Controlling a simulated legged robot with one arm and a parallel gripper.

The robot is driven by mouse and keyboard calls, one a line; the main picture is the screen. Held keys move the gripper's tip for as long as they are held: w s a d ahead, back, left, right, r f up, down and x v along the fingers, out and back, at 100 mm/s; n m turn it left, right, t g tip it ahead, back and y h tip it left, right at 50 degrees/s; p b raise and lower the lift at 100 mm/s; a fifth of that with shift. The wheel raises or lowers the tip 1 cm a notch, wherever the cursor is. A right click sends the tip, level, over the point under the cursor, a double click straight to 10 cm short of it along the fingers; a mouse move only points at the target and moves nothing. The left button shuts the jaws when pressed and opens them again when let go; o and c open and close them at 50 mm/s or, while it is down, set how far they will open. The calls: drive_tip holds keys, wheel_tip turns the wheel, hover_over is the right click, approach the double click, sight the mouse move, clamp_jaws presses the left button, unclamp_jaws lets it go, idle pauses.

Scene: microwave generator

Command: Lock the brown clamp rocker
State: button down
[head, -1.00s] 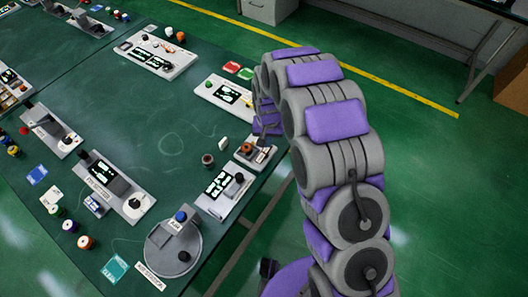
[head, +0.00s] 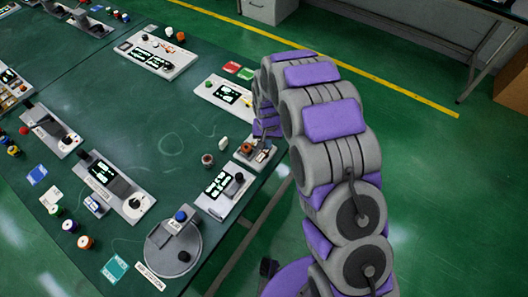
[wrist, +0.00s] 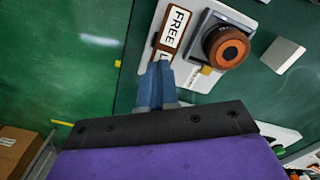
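The brown clamp rocker (wrist: 172,32) is in the wrist view, a brown frame with a white label that reads FREE at its far end. The near end of the label shows only an L; the rest is hidden behind my fingers. My gripper (wrist: 158,68) has its two blue fingers together, with nothing seen between them. The tips are over or against the near, L end of the rocker; I cannot tell if they press on it. In the head view, the rocker's station (head: 244,154) is at the table's right edge, partly covered by my arm's end.
A brown and orange round knob (wrist: 226,46) stands right beside the rocker on the same plate. A white block (wrist: 283,55) lies farther right. In the head view, a station with a dark screen (head: 219,186) is nearer, and another (head: 226,95) is farther off.

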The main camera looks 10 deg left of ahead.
drive_tip(key=shift+f, duration=0.25)
drive_tip(key=shift+r+p, duration=1.25)
drive_tip(key=shift+r, duration=2.25)
drive_tip(key=shift+r, duration=0.1)
